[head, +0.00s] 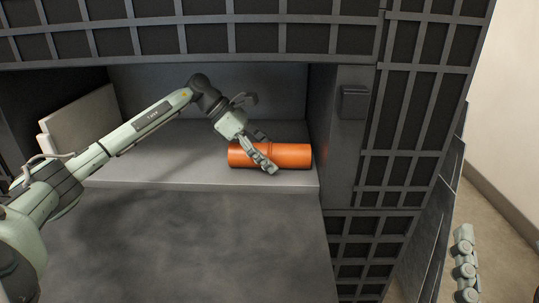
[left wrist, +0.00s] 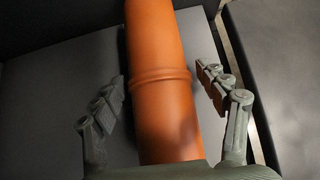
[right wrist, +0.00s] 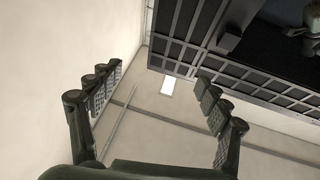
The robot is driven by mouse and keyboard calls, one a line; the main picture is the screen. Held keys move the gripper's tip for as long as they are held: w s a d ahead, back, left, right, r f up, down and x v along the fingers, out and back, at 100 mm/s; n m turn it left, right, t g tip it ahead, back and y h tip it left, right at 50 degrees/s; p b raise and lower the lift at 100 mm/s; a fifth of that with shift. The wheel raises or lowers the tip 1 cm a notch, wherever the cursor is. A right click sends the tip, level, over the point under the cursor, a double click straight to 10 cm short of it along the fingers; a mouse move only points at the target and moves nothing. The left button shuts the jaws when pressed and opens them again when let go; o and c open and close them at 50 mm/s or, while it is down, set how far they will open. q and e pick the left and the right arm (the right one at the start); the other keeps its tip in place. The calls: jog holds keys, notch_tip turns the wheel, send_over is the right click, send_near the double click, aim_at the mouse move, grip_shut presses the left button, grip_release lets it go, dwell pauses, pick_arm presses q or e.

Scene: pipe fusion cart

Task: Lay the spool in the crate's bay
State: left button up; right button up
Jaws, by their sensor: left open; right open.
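The spool is an orange pipe piece with a raised ring near its middle. In the head view the spool (head: 293,156) lies on its side on the grey shelf inside the dark bay (head: 200,183), near the bay's right wall. My left gripper (head: 268,152) is open with its fingers around the spool. In the left wrist view the spool (left wrist: 160,60) runs between the two open fingers of the gripper (left wrist: 162,92), with a gap on each side. My right gripper (right wrist: 155,85) is open and empty, away from the spool; part of it shows at the head view's lower right (head: 465,265).
Dark gridded panels (head: 270,38) frame the opening above and to the right. A pale panel (head: 82,128) stands inside at the left. A dark box (head: 353,102) sits on the right post. A grey surface (head: 200,245) in front is clear.

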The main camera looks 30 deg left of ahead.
aim_at(255, 144)
pick_arm(q)
jog(key=shift+s+a+r, duration=0.1)
jog(key=shift+a+r, duration=0.1)
jog(key=shift+r, duration=0.1)
jog(key=v, duration=0.5)
jog(key=shift+s+a+f, duration=0.15)
jog(key=shift+a+f, duration=0.05)
jog(key=shift+a, duration=0.05)
jog(key=s+a, duration=0.1)
jog(key=a, duration=0.2)
jog(key=s+a, duration=0.2)
jog(key=a, duration=0.1)
jog(key=s+a, duration=0.2)
jog(key=a, duration=0.1)
jog(key=shift+s+a+b, duration=0.1)
jog(key=shift+s+b, duration=0.1)
jog(key=shift+b, duration=0.15)
jog(key=shift+s+a, duration=0.1)
jog(key=shift+a, duration=0.05)
pick_arm(e)
jog(key=shift+d+r+t, duration=0.15)
jog(key=shift+r+t, duration=0.25)
jog(key=shift+t, duration=0.2)
jog(key=shift+s+d, duration=0.1)
jog(key=shift+s, duration=0.05)
